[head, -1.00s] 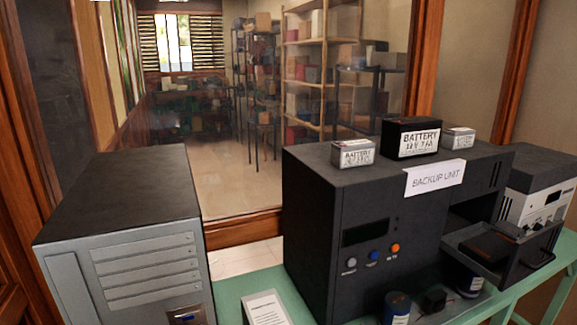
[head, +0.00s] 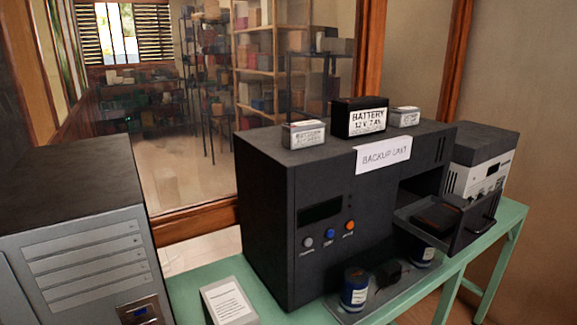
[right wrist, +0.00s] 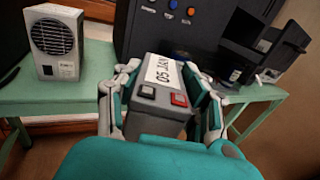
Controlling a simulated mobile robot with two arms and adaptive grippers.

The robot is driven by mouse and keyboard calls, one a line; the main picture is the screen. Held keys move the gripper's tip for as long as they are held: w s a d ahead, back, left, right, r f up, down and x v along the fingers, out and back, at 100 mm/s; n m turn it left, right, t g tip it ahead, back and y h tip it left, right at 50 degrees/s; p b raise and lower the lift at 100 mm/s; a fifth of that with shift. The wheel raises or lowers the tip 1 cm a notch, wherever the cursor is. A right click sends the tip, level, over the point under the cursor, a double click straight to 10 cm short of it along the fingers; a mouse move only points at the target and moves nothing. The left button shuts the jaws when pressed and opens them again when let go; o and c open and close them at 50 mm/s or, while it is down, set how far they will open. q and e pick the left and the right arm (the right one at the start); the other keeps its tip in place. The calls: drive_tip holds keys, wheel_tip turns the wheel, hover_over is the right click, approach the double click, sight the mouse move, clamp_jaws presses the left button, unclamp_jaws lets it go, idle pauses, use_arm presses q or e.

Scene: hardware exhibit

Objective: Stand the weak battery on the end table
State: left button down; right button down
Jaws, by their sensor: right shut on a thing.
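My right gripper (right wrist: 160,95) shows in the right wrist view. It is shut on a grey battery (right wrist: 160,107) that has a red and a grey terminal and a white label reading like "05 JAN". The held battery is in front of the black backup unit (right wrist: 200,12), apart from it. Whether this is the weak battery I cannot tell. Neither gripper shows in the head view. I cannot make out a separate end table in either view.
The backup unit (head: 265,215) stands on a green bench (head: 505,215), with a dark battery (head: 360,118) and two small grey ones on top. Its drawer (head: 465,232) is open to the right. A grey cabinet (head: 75,265) stands left.

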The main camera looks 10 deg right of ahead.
drive_tip(key=shift+r, duration=0.25)
